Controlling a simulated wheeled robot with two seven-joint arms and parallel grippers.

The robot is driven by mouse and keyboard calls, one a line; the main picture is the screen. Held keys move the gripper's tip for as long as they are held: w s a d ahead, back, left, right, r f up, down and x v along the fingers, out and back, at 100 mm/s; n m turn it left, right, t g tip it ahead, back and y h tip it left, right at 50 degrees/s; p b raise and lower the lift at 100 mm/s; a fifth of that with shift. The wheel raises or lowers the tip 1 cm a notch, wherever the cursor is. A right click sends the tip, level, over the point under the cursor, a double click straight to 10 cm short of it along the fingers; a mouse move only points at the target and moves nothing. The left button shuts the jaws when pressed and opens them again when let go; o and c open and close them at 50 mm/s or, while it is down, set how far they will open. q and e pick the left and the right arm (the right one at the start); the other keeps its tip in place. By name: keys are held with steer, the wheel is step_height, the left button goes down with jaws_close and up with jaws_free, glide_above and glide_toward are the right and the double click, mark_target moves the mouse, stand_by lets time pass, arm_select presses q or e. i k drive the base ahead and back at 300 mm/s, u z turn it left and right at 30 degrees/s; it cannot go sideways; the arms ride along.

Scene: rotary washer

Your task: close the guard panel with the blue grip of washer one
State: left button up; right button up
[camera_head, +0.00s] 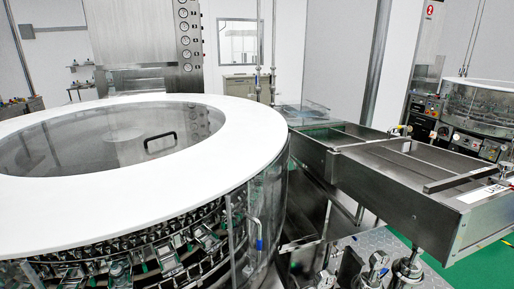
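A large round washer with a wide white top ring (240,150) fills the left half of the view. On its right front side is a clear guard panel (272,215) with a thin upright handle that has a blue grip (259,244). I cannot tell how far the panel stands from the frame beside it. To its left, the washer's front shows rows of metal clamps (150,250) behind or between frame parts. Neither of my grippers is in view.
A steel conveyor table (400,165) reaches from the washer to the right, with metal legs and fittings (375,262) below it. A second washer (480,105) stands at the back right, near a sign with a 2. Green floor (490,268) shows at the lower right.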

mark_target(282, 208)
steer(key=u, duration=2.4)
steer(key=k, duration=1.3)
steer(key=z, duration=2.15)
steer(key=i, duration=0.5)
steer(key=z, duration=0.1)
